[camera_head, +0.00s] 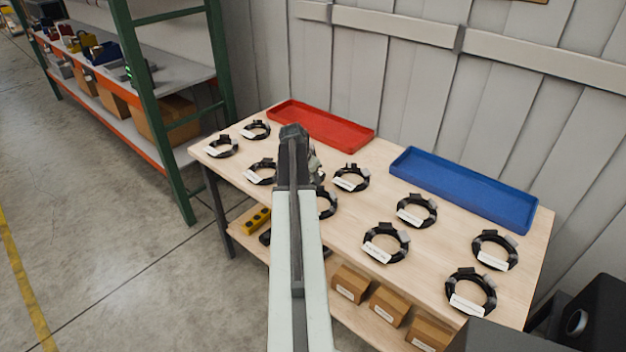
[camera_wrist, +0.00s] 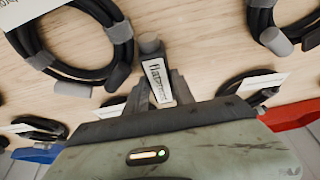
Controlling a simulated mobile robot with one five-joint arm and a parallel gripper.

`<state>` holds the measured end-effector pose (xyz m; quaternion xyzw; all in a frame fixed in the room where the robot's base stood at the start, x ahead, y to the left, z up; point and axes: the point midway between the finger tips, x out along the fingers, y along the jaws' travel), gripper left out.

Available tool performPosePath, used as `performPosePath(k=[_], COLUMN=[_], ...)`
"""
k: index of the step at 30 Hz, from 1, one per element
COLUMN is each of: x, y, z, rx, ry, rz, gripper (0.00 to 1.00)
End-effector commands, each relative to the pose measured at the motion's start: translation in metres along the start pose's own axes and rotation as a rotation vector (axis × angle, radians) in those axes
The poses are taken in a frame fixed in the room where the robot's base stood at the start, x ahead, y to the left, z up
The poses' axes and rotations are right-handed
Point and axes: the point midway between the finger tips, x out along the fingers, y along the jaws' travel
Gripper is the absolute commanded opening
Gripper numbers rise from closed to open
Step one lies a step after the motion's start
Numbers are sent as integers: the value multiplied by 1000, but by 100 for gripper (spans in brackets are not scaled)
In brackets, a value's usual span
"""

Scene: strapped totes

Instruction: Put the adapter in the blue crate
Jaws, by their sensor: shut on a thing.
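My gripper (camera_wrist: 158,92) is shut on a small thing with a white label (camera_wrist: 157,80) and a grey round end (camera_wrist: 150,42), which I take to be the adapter. Its label text is hard to read and its rest is hidden by the fingers. In the head view my gripper is mostly hidden behind my arm, above the middle of the table, and the held thing cannot be made out. The blue crate (camera_head: 462,189), long and shallow, lies at the table's back right and looks empty. It also shows at the wrist view's lower left (camera_wrist: 36,154).
Several black cable coils with white tags lie on the wooden table, such as one front right (camera_head: 470,291) and one near the blue crate (camera_head: 417,210). A red tray (camera_head: 322,125) lies at the back left. A wall stands behind. Cartons (camera_head: 388,305) sit on the lower shelf.

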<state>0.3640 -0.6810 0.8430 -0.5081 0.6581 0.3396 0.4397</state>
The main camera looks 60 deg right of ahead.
Motion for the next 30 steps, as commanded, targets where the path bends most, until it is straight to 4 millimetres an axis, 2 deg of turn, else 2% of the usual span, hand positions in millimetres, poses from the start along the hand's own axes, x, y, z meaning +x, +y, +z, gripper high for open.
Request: performPosePath(k=[11, 12, 14, 24, 30], x=[-46, -42, -46, -81, -92], y=[0, 9, 19, 83, 104], z=[-19, -7, 2, 63, 83], rx=[0, 0, 0, 0, 0], ry=[0, 0, 0, 0, 0], rz=[0, 0, 0, 0, 0], gripper=[0, 0, 0, 0, 0])
